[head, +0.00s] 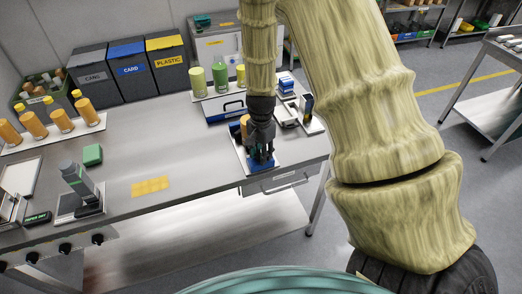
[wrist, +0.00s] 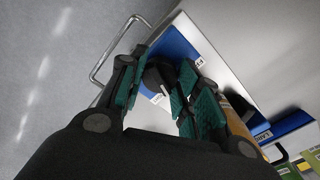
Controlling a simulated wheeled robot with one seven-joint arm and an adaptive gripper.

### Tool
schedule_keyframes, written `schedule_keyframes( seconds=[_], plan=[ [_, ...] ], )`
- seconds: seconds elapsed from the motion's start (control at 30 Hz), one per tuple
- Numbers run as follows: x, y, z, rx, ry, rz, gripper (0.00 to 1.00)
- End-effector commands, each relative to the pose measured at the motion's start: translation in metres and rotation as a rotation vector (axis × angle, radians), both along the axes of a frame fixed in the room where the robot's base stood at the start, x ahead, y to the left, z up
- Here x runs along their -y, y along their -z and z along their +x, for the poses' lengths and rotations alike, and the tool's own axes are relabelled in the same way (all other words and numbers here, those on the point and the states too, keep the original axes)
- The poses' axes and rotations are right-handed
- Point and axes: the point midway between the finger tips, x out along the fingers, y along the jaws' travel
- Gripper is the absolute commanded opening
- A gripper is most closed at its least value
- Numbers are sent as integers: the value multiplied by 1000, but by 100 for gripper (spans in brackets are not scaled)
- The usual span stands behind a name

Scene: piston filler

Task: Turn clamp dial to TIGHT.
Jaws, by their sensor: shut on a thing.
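The clamp dial (wrist: 158,76) is a dark round knob with a pale pointer line, on a blue block with small white labels. In the head view my gripper (head: 261,152) points down over the blue clamp block (head: 259,166) at the bench's right front corner and hides the dial. In the wrist view the teal pads of my gripper (wrist: 157,82) stand on both sides of the dial and are shut on it. An orange bottle (head: 244,124) stands close behind my gripper.
A blue-and-white case (head: 227,110) and green-topped jars (head: 220,77) stand behind the clamp. Orange bottles (head: 34,125) stand at the left. The bench middle is clear around a yellow mat (head: 151,187).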

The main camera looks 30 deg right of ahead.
Motion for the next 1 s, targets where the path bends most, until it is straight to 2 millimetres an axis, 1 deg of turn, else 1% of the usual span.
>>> schedule_keyframes(
  seconds=[0.03,0.3,0.5,0.7,1.0],
  plan=[
    [1,-3,1,2,40,-3,9],
    [1,-3,1,2,260,-2,9],
    [1,-2,1,2,379,-2,9],
    [1,-1,1,2,450,-1,9],
    [1,-1,1,3,483,0,9]
  ],
)
